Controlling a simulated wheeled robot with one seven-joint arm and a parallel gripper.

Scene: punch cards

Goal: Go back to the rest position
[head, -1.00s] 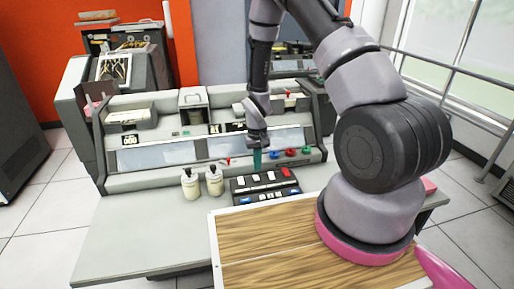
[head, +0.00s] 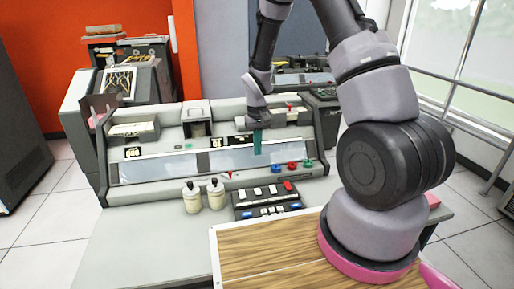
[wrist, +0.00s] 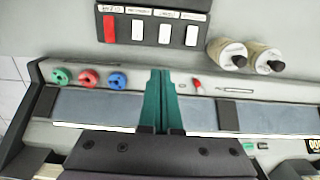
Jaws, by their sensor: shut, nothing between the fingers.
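My gripper (head: 257,142) has teal fingers and hangs in front of the sloped console (head: 130,193), above its dark display strip, in the head view. In the wrist view my gripper (wrist: 161,75) shows its two teal fingers side by side, pressed together with nothing between them. The fingers appear apart from the console surface.
A black button box (head: 266,200) with a red button and two cream bottles (head: 192,197) (head: 216,194) stand on the desk before the console. Colored knobs (head: 293,166) sit on the console's right. A wood-topped surface (head: 265,255) lies in front. A railing (head: 480,135) runs at right.

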